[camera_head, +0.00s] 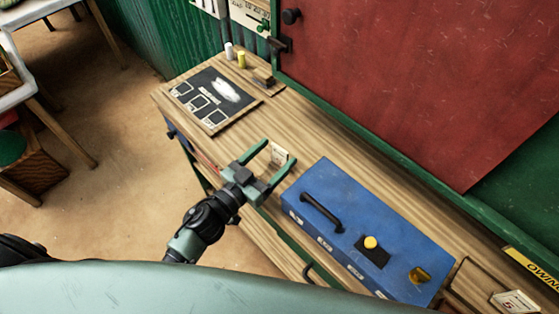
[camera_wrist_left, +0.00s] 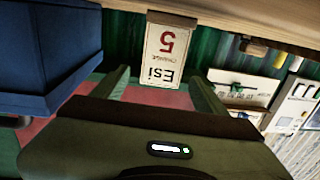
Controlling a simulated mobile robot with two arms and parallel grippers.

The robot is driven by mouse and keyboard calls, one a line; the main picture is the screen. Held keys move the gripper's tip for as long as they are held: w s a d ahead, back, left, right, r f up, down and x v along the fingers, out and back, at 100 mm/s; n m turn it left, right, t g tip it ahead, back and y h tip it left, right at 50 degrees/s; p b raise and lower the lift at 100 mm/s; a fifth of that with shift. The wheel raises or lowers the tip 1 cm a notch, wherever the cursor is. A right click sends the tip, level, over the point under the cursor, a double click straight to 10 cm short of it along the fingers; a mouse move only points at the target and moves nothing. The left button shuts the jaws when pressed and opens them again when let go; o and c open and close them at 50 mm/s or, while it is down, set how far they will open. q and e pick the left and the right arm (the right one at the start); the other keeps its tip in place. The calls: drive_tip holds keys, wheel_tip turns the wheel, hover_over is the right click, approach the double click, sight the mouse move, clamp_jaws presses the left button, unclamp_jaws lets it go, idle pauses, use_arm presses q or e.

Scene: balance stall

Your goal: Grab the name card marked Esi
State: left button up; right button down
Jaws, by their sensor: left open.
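The name card marked Esi (camera_wrist_left: 168,55) is small and white, with a red 5, and shows upside down in the left wrist view. In the head view the card (camera_head: 280,154) stands on the wooden counter (camera_head: 310,130), left of the blue box. My left gripper (camera_head: 280,151) is open, and the card shows between its fingertips. In the left wrist view the card lies ahead of the two fingers (camera_wrist_left: 162,85), and I see no contact. My right gripper is not in view.
A blue box (camera_head: 335,195) with a black handle and yellow button stands close right of the gripper. A dark board (camera_head: 230,117) lies at the counter's left end. A red panel (camera_head: 430,70) rises behind. Another small card (camera_head: 515,302) is at lower right.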

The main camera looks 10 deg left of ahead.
use_arm(q)
drive_tip(key=c, duration=0.3)
clamp_jaws()
